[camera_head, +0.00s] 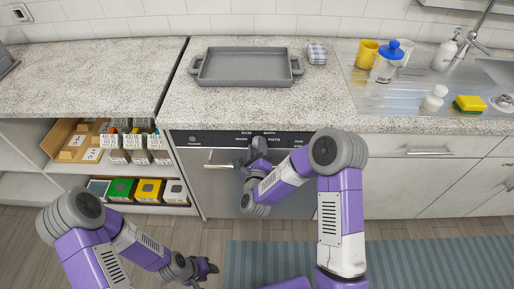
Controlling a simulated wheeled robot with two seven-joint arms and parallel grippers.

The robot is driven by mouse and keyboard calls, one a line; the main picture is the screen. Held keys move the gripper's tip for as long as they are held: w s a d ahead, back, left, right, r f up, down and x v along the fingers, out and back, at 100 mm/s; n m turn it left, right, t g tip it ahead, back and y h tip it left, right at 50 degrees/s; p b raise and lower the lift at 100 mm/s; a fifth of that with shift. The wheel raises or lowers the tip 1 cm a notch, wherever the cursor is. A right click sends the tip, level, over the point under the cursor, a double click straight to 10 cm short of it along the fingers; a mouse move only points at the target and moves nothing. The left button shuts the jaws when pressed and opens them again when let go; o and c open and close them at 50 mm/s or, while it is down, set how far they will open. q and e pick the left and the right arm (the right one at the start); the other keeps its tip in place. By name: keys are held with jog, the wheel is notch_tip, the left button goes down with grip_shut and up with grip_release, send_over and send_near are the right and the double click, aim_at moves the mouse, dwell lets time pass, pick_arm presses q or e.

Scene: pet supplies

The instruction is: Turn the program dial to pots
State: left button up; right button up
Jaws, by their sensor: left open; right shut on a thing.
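The dishwasher (221,178) has a dark control panel (205,137) under the counter edge, with small white labels. One label to the right of my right gripper appears to read POTS (274,139). My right gripper (257,145) is at the middle of the panel, shut on the program dial. The gripper hides the dial, so which label it points to cannot be told. My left gripper (210,268) is open and empty, low over the floor, in front of the dishwasher and apart from it.
The dishwasher's bar handle (216,165) lies just below the panel. A grey tray (246,68) sits on the counter above. Open shelves with small boxes (150,190) stand at the left. Cups, a bottle and a sponge (468,104) are by the sink.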

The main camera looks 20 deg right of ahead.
jog(key=m, duration=0.3)
jog(key=shift+m, duration=0.4)
jog(key=shift+r+m, duration=0.15)
jog(key=shift+m, duration=1.65)
jog(key=o, duration=1.1)
jog(key=shift+c, duration=0.2)
jog(key=p+v, duration=0.1)
jog(key=v, duration=0.6)
jog(key=shift+s, duration=0.35)
